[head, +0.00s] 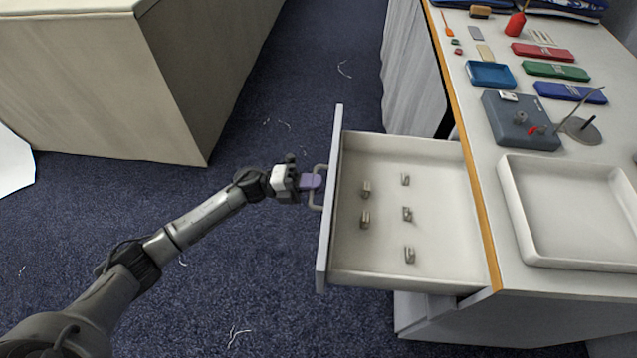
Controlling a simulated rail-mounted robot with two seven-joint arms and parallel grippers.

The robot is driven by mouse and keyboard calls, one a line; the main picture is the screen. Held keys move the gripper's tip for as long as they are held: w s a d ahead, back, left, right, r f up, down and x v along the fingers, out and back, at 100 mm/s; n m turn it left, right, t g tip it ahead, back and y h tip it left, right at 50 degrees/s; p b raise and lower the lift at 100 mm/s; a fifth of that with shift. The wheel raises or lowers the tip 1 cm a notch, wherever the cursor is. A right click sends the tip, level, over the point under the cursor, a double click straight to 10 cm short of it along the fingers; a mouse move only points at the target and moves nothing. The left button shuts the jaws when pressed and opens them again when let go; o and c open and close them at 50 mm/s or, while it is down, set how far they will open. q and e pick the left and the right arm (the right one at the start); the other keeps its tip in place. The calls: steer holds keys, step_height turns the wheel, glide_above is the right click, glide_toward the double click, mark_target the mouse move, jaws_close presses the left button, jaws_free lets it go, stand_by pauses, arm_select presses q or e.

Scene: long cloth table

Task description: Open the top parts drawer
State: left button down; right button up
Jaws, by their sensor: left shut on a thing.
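The top parts drawer (440,155) is pulled out from under the table, to the left in the head view. Its inside shows, with several small metal parts (407,214) standing on its floor. Its grey front panel (329,215) carries a bar handle (316,201) on the outer side. My left gripper (312,182) comes in from the left and is shut on the handle, its purple fingers covering part of the bar. My right gripper is not in view.
On the table are a white tray (510,200), a grey box (519,121), a blue tray (490,74), and red, green and blue cases (556,70). A pale cabinet (100,80) stands at left. Blue carpet with scattered threads lies between, otherwise free.

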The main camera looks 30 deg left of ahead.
arm_select(q)
steer(key=c, duration=1.2)
jaws_free()
steer(key=p+v, duration=0.2)
steer(key=v, duration=1.1)
steer(key=shift+s+a, duration=0.15)
steer(key=shift+a, duration=0.25)
